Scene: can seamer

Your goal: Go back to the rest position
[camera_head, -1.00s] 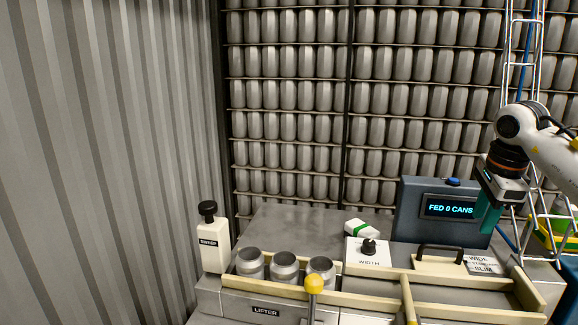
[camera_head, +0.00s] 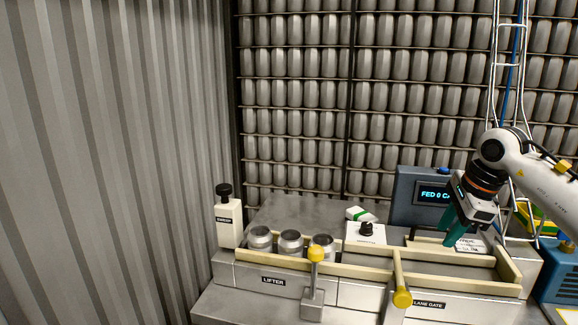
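My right gripper (camera_head: 462,230) hangs from my white arm at the right, above the right part of the can seamer bench (camera_head: 232,300). I cannot tell whether the fingers are apart, and no held object shows. My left gripper is not in view. Three open cans (camera_head: 291,241) stand in a row in the lane behind the yellow-knobbed lifter lever (camera_head: 315,258).
A sweep post (camera_head: 228,222) with a black knob stands at the left of the bench. A width dial (camera_head: 366,230) and a lane gate lever (camera_head: 401,285) are at its middle. Can racks (camera_head: 400,90) fill the back wall, and a ladder (camera_head: 507,75) stands at the right.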

